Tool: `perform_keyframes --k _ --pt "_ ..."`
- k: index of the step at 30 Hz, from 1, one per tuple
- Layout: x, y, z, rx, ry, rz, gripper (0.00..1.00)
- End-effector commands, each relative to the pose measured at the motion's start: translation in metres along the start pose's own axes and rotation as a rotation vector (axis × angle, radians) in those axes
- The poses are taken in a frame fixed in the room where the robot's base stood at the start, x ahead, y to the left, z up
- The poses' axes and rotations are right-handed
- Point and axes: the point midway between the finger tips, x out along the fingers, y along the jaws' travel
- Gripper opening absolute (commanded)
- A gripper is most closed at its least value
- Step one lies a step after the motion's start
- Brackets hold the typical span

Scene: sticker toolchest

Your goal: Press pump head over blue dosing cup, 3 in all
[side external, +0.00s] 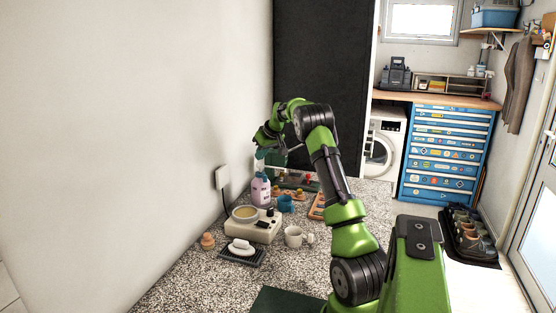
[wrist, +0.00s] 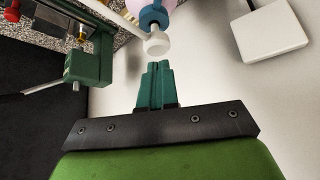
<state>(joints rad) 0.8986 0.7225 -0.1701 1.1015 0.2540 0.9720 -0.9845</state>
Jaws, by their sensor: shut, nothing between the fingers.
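A pale pink-lavender pump bottle (side external: 261,191) with a label stands upright on the speckled counter near the wall. Its white pump head (wrist: 157,43) shows in the wrist view, with a blue collar-like part (wrist: 152,17) behind it. A blue cup (side external: 286,203) stands just right of the bottle in the side view; I cannot make it out in the wrist view. My gripper (wrist: 151,66) has its teal fingers shut and empty, with the tips close to the pump head. Whether they touch it is unclear. In the side view my gripper is small and partly hidden above the bottle.
A cream appliance (side external: 250,229) with a round top, a white mug (side external: 293,236), a dark rack with a white item (side external: 240,246) and a terracotta pot (side external: 208,240) stand nearer.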

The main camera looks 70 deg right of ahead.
Motion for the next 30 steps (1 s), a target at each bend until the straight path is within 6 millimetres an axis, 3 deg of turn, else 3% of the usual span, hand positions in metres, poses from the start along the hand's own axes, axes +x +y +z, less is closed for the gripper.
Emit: perform_keyframes --k 20,30 --pt "0.021 0.001 0.015 0.002 -0.004 0.000 0.00" --pt "0.019 0.001 0.014 0.001 -0.006 0.000 0.00"
